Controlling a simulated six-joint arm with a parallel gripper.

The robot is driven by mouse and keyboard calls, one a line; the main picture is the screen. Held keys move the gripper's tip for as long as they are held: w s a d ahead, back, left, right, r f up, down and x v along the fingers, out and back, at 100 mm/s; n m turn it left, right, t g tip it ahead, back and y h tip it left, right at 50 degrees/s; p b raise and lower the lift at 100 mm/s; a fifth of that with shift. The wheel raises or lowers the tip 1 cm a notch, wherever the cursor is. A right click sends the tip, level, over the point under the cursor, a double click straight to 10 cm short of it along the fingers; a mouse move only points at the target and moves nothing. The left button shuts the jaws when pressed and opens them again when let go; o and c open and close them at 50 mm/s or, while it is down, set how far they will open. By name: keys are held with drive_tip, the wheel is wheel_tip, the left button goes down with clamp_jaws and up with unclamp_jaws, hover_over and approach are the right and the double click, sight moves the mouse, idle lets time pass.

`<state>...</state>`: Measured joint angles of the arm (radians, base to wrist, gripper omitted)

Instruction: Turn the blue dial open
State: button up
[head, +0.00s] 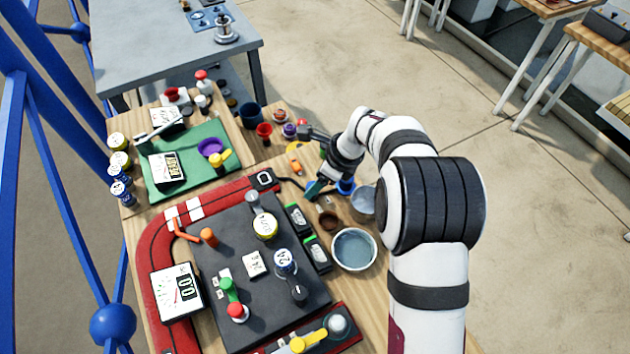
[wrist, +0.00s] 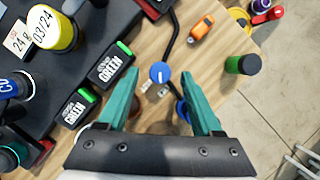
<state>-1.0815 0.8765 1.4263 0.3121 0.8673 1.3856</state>
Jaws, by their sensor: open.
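The blue dial (wrist: 160,72) is a small round knob with a pale mark on top. It sits on the wooden table and shows in the wrist view between the tips of my gripper (wrist: 158,84). The teal fingers are spread, one to each side of it in the picture, and nothing is held. I cannot tell how high the tips are above the dial. In the head view my gripper (head: 316,188) points down at the table, and I cannot make out the dial there.
Two small white tags (wrist: 146,87) lie just below the dial. A black curved bar (wrist: 172,35) runs beside it. An orange toy car (wrist: 201,27) and a green-topped jar (wrist: 243,65) stand to the right. Black boxes (wrist: 110,67) stand left. A bowl (head: 354,249) is near my arm.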

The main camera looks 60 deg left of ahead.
drive_tip(key=shift+x, duration=0.8)
clamp_jaws()
drive_tip(key=shift+n, duration=0.3)
drive_tip(key=shift+w+a+n+g+h, duration=0.1)
drive_tip(key=shift+n+g+h, duration=0.3)
drive_tip(key=shift+n, duration=0.95)
drive_tip(key=shift+w+a+n+g+h, duration=0.15)
drive_tip(key=shift+n+h, duration=0.35)
drive_tip(key=shift+n, duration=0.85)
drive_tip(key=shift+s+d, duration=0.1)
